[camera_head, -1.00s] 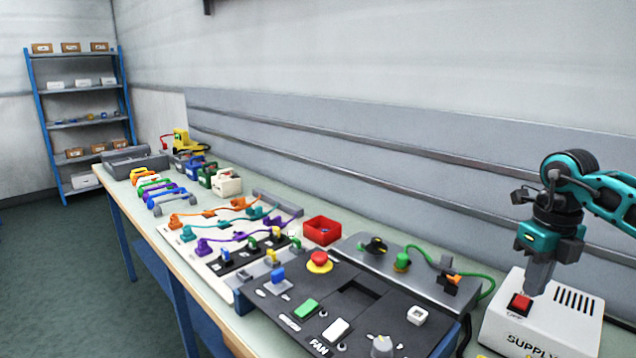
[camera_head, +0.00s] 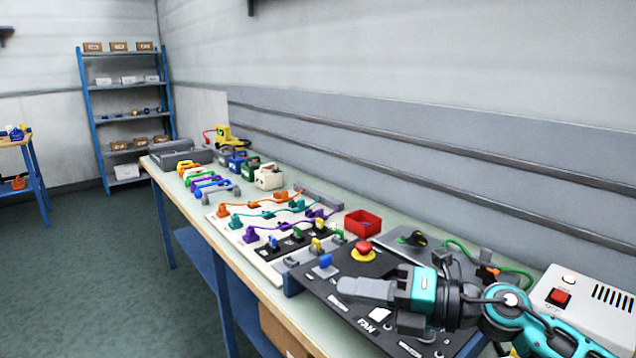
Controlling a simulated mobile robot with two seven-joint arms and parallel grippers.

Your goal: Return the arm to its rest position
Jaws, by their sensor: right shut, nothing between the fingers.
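My right arm comes in from the lower right, and my right gripper (camera_head: 345,290) is shut and empty. It points left and hangs in front of the dark control panel (camera_head: 313,280), hiding much of its middle. The white supply box (camera_head: 590,318) with its red switch (camera_head: 559,297) stands at the right, partly hidden by my arm and cut by the frame edge. My fingers are apart from the switch. My left gripper is not in view.
A red emergency button (camera_head: 363,250) and a blue switch (camera_head: 324,262) show beside my gripper. A red bin (camera_head: 363,223), a white cable board (camera_head: 222,220) and coloured padlock-like pieces (camera_head: 212,185) lie farther along the bench. Blue shelves (camera_head: 125,115) stand at the back left. Open floor lies left.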

